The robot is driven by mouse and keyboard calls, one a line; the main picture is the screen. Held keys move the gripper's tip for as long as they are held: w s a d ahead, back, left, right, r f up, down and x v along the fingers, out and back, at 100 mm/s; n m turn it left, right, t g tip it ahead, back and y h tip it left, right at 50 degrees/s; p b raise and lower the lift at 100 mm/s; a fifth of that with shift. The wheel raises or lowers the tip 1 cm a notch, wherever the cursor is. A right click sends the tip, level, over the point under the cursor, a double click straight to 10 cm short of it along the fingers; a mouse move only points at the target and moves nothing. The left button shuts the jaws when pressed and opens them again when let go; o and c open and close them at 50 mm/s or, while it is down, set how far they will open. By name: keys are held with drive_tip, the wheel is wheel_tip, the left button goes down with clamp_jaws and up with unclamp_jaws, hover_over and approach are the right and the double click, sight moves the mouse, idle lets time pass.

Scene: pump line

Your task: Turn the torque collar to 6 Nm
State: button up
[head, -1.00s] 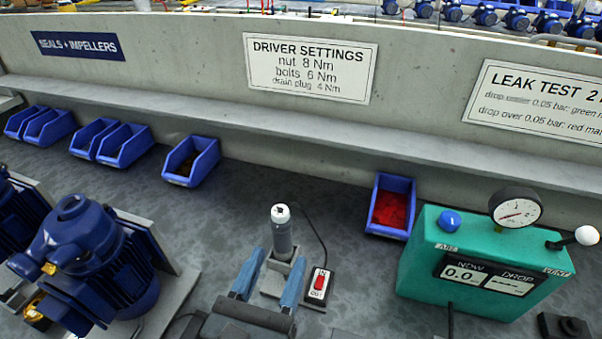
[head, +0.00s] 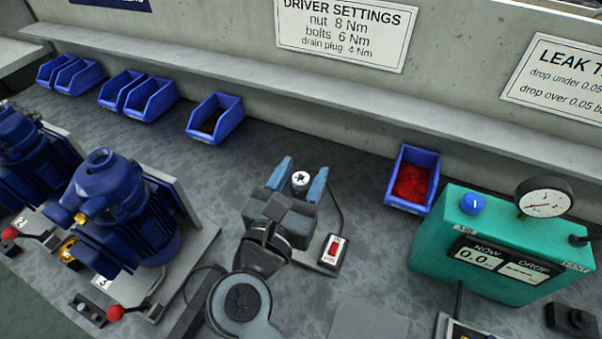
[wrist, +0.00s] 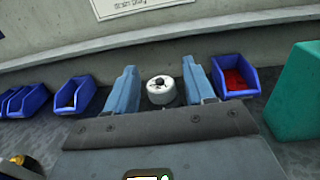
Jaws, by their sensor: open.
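The torque collar (head: 301,179) is a white cap with dark marks on top of an upright driver. It also shows in the wrist view (wrist: 161,90). My gripper (head: 302,178) is open, with one blue finger on each side of the collar. In the wrist view my gripper (wrist: 162,85) shows small gaps between the fingers and the collar. The driver's body below the collar is mostly hidden by my gripper. The driver settings sign (head: 345,32) reads nut 8 Nm, bolts 6 Nm, drain plug 4 Nm.
A red rocker switch (head: 332,250) sits close to the right of my gripper. A teal leak tester (head: 440,245) with a gauge stands further right. A blue bin of red parts (head: 413,178) is behind. Blue pumps (head: 125,215) stand at left.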

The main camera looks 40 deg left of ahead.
drive_tip(key=shift+c, duration=0.4)
drive_tip(key=c, duration=0.9)
drive_tip(key=y+p, duration=0.1)
drive_tip(key=n+p, duration=0.1)
drive_tip(key=shift+d+r+g+y+p, duration=0.15)
drive_tip(key=shift+r+g+y+p, duration=0.15)
drive_tip(key=shift+y, duration=0.1)
drive_tip(key=n+g+y+p, duration=0.1)
drive_tip(key=n+y+p, duration=0.1)
drive_tip(key=p, duration=0.1)
drive_tip(key=shift+w+g+y, duration=0.1)
drive_tip(key=shift+g+y, duration=0.2)
drive_tip(key=shift+y, duration=0.1)
drive_tip(key=shift+f+n+g+y+p, duration=0.1)
drive_tip(key=shift+n+g+y+p, duration=0.2)
drive_tip(key=shift+n+y+p, duration=0.35)
drive_tip(key=shift+f+p, duration=0.2)
drive_tip(key=shift+p, duration=0.1)
drive_tip(key=o, duration=1)
